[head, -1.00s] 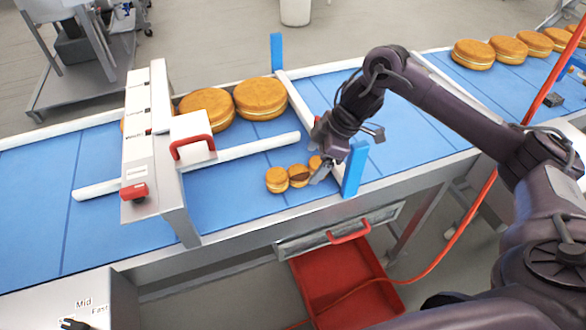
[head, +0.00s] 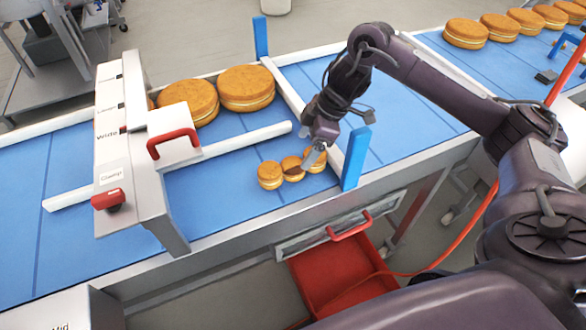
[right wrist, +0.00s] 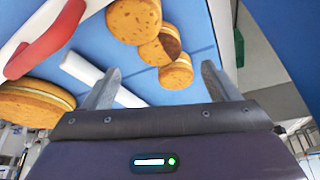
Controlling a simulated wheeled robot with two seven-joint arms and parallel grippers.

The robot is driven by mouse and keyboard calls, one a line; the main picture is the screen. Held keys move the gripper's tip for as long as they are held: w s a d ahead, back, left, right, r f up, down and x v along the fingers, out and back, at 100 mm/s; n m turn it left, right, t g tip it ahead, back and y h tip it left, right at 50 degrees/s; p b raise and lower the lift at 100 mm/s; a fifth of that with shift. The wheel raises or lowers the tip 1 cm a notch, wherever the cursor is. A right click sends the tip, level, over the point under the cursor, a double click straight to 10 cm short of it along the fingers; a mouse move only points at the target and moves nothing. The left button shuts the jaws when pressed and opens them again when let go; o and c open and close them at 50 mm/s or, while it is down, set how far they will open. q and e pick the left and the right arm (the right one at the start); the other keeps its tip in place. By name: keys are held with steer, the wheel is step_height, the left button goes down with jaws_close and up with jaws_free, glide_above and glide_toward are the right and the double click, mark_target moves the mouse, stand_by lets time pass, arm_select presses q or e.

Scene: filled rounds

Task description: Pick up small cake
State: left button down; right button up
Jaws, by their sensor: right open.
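Three small round cakes sit in a touching or nearly touching row on the blue belt. In the head view they are the left cake (head: 270,175), the middle cake (head: 293,169) with a dark brown patch, and the right cake (head: 317,157), partly hidden by my fingers. The right wrist view shows them too: one (right wrist: 133,20), the dark-patched one (right wrist: 158,50) and the nearest (right wrist: 176,73). My right gripper (head: 311,158) is open and empty, its fingers above the right end of the row. In the wrist view the nearest cake lies between and beyond the fingertips (right wrist: 158,72). My left gripper is out of view.
Large cakes (head: 246,88) stand behind a white guide rail (head: 240,141). A blue post (head: 355,158) stands just right of the small cakes. A white clamp unit (head: 130,150) with red handles spans the belt at left. A red bin (head: 335,280) is below.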

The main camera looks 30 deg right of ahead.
mark_target(293, 164)
steer(key=shift+w+a+f, duration=0.15)
steer(key=shift+w+f, duration=0.05)
steer(key=shift+f, duration=0.4)
steer(key=shift+x, duration=0.9)
steer(key=shift+a+f, duration=0.25)
steer(key=p+x, duration=0.1)
steer(key=x, duration=0.2)
steer(key=shift+w+a+f+p, duration=0.1)
steer(key=shift+a+f+p, duration=0.05)
steer(key=shift+f+p, duration=0.2)
steer(key=shift+w+a+f, duration=0.1)
steer(key=shift+f, duration=0.3)
steer(key=shift+c, duration=0.2)
steer(key=c, duration=0.7)
